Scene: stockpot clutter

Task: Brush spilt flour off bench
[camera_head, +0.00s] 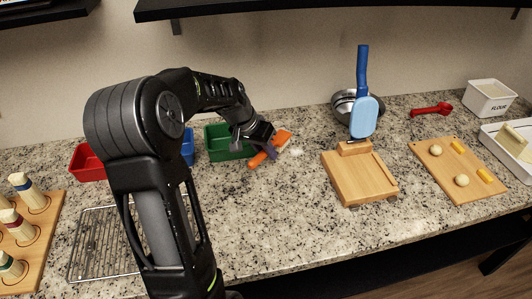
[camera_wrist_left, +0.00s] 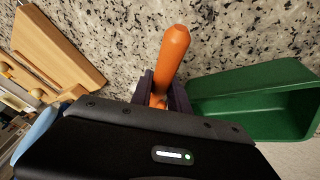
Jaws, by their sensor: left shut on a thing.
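A small white patch of flour (camera_head: 296,152) lies on the speckled bench (camera_head: 240,205), just right of the brush. I cannot tell whether the bristles touch the bench. My right gripper is not in view.
The green bin (camera_head: 219,154) stands close left of the gripper; it also shows in the wrist view (camera_wrist_left: 245,82). A wooden block (camera_head: 358,178) with a blue-handled tool (camera_head: 363,118) stands to the right. A wire rack (camera_head: 95,258) lies at front left. Bench between rack and block is clear.

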